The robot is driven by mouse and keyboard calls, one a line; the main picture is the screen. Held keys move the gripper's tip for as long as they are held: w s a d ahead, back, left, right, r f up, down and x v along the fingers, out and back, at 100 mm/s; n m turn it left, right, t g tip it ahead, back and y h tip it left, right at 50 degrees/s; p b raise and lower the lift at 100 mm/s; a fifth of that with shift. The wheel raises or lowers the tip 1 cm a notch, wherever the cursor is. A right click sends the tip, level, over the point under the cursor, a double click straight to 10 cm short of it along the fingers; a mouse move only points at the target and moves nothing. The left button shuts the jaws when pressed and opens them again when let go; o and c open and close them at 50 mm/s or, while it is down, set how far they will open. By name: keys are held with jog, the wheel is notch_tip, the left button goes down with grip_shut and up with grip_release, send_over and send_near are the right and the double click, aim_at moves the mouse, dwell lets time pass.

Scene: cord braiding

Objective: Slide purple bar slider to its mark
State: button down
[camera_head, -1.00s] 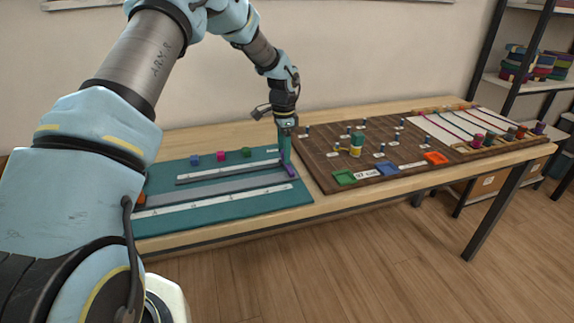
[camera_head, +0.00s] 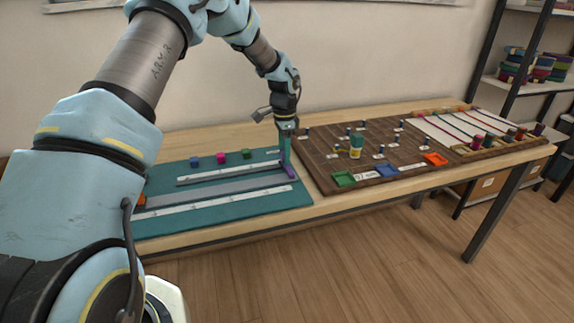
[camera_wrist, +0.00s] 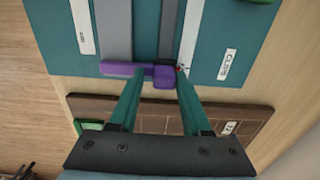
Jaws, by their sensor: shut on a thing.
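The purple bar slider (camera_head: 290,171) sits at the right end of the rails on the teal board (camera_head: 231,213). In the wrist view the slider (camera_wrist: 115,70) lies across the end of a wide grey bar (camera_wrist: 113,30), with a thicker block between my fingers. My gripper (camera_head: 286,160) points down and is shut on that block; its two green fingers also show in the wrist view (camera_wrist: 156,80).
White scale strips (camera_head: 215,201) run along the board. Blue, pink and green blocks (camera_head: 221,157) stand at its back. A brown pegboard (camera_head: 325,172) with a green-and-yellow spool (camera_head: 356,146) and coloured trays adjoins on the right. A cord frame (camera_head: 470,128) stands farther right.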

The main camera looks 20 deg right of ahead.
aim_at(251, 171)
jog(key=shift+w+a+f+p, duration=0.2)
jog(key=shift+a+f+p, duration=0.1)
jog(key=shift+a, duration=1.5)
jog(key=shift+w+a+f+p, duration=0.25)
jog(key=shift+a+f, duration=0.1)
jog(key=shift+a, duration=1.5)
jog(key=shift+w+a+f+p, duration=0.2)
jog(key=shift+a+f+p, duration=0.1)
jog(key=shift+a, duration=1.5)
jog(key=c, duration=0.6)
grip_release()
jog(key=shift+w+f, duration=0.1)
jog(key=shift+c, duration=0.2)
jog(key=shift+d, duration=0.1)
notch_tip(251, 171, up, 8)
jog(key=p, duration=0.5)
jog(key=shift+d+f, duration=0.2)
jog(key=shift+d, duration=0.1)
